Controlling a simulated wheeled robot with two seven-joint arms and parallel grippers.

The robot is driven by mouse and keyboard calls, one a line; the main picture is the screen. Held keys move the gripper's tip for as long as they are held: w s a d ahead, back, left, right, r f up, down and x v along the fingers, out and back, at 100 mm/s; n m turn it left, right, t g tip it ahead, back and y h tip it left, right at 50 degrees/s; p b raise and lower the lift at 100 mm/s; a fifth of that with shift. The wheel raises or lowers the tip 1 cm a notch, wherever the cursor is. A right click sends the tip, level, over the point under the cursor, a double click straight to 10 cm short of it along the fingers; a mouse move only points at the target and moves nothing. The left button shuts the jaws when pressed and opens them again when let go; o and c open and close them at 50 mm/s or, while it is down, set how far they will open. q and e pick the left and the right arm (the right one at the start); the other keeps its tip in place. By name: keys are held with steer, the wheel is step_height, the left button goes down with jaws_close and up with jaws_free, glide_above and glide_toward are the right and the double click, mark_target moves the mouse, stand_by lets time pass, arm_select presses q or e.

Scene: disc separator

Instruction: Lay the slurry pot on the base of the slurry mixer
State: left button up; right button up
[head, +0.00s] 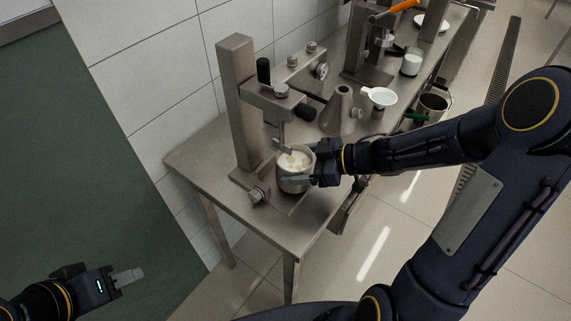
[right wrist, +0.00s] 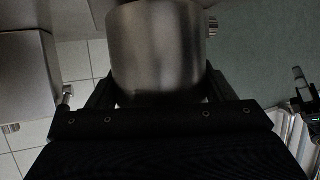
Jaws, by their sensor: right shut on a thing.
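The slurry pot (head: 293,182) is a steel cup with pale, lumpy contents, at the front of the slurry mixer (head: 240,105). The mixer has a tall steel column, a head with a black knob, and a shaft that reaches down by the pot's rim. My right gripper (head: 296,165) is shut on the pot, its fingers on either side. The pot also fills the top middle of the right wrist view (right wrist: 157,50). It looks upright over the mixer's base (head: 240,177); I cannot tell whether it touches. My left gripper (head: 130,276) is away at the lower left, its opening unclear.
A tiled wall stands behind the mixer. The table's near left corner is clear.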

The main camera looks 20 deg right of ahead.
mark_target(285, 166)
steer(key=a, duration=0.1)
steer(key=w+a, duration=0.1)
steer(key=a, duration=0.1)
steer(key=shift+w, duration=0.25)
steer(key=shift+d+f, duration=0.1)
steer(key=shift+f, duration=0.6)
steer(key=shift+f, duration=0.15)
steer(key=o, duration=1.4)
steer(key=shift+d, duration=0.1)
